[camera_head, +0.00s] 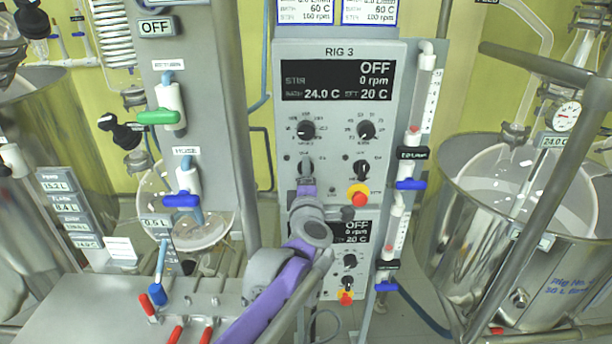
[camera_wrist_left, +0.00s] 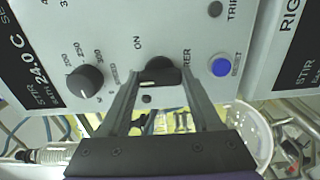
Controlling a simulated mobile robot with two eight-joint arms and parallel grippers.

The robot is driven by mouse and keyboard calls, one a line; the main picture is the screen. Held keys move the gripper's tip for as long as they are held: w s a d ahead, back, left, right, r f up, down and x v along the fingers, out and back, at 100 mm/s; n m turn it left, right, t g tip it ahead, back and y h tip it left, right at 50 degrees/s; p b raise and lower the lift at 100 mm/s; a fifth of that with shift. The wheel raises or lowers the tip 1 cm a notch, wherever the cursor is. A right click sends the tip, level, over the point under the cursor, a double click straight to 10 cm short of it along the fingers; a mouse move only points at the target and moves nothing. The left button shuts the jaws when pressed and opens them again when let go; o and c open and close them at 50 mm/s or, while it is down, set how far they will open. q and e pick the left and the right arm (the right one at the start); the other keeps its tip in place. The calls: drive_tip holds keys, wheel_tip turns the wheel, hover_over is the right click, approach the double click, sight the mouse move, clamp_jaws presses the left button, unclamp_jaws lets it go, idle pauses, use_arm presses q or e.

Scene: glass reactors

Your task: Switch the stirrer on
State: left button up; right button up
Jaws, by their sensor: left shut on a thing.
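The RIG 3 control panel (camera_head: 342,190) stands upright in the middle of the head view. Its dark display (camera_head: 336,81) reads OFF, STIR 0 rpm. My left gripper (camera_head: 306,178) reaches up to the panel's left knob below the dials. In the left wrist view the fingers of my left gripper (camera_wrist_left: 160,82) are shut on this black stirrer knob (camera_wrist_left: 160,70), one finger on each side. An ON mark and part of the word STIRRER show beside the knob. Its exact pointing is hard to tell. My right gripper is not in view.
A speed dial (camera_head: 306,130) sits above the gripped knob; a blue reset button (camera_wrist_left: 220,67) is beside it in the wrist view. A red emergency button (camera_head: 358,195) is to the right. A second panel is below. A steel vessel (camera_head: 480,270) stands at right.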

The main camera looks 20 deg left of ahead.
use_arm(q)
drive_tip(key=shift+m, duration=0.3)
drive_tip(key=m+b, duration=0.3)
drive_tip(key=m, duration=0.8)
drive_tip(key=shift+b, duration=0.3)
drive_tip(key=shift+m, duration=0.3)
drive_tip(key=o, duration=1.4)
